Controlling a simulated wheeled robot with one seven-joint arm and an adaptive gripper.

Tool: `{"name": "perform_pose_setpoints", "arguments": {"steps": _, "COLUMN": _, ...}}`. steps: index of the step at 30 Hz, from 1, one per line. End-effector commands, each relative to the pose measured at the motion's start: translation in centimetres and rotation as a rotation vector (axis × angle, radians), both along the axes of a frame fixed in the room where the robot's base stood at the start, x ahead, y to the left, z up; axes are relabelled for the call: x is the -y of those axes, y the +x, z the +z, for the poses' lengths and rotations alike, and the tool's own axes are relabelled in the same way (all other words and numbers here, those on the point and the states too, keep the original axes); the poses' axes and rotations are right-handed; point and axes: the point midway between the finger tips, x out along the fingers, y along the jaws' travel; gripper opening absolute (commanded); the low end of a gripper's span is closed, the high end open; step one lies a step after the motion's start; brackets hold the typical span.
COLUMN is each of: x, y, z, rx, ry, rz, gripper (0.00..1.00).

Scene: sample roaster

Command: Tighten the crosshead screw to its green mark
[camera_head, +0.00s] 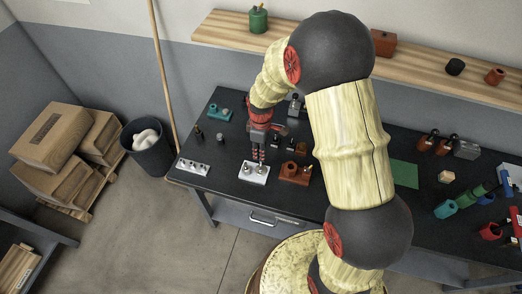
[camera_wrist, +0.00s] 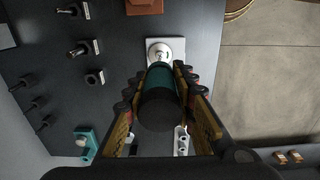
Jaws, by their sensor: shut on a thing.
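My gripper (camera_head: 260,155) is shut on a screwdriver with a dark teal handle (camera_wrist: 160,85). It is over the white plate (camera_head: 248,178) near the table's front edge. In the wrist view the handle lies between both fingers, its shaft pointing at a round screw fitting on the white plate (camera_wrist: 178,47). The tip appears to be at or very near the fitting; contact cannot be told. The handle hides part of the plate.
An orange-brown block with holes (camera_head: 296,175) stands just right of the plate. A pale block with several pegs (camera_head: 193,166) is to the left. Small tools and a teal fixture (camera_head: 219,113) stand behind. A green mat (camera_head: 404,174) lies farther right.

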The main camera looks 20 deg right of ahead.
Motion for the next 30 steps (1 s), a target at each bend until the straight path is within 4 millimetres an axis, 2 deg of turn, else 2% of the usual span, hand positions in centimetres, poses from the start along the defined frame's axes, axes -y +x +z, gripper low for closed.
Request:
{"name": "perform_pose_setpoints", "arguments": {"steps": 4, "x": 0.01, "y": 0.03, "z": 0.03, "rx": 0.001, "ry": 0.0, "rz": 0.152, "gripper": 0.0}}
{"name": "perform_pose_setpoints", "arguments": {"steps": 11, "x": 0.02, "y": 0.05, "z": 0.03, "rx": 0.001, "ry": 0.0, "rz": 0.276, "gripper": 0.0}}
{"name": "perform_pose_setpoints", "arguments": {"steps": 18, "x": 0.03, "y": 0.09, "z": 0.04, "rx": 0.001, "ry": 0.0, "rz": 0.508, "gripper": 0.0}}
{"name": "perform_pose_setpoints", "arguments": {"steps": 30, "x": 0.02, "y": 0.08, "z": 0.03, "rx": 0.001, "ry": 0.0, "rz": 0.556, "gripper": 0.0}}
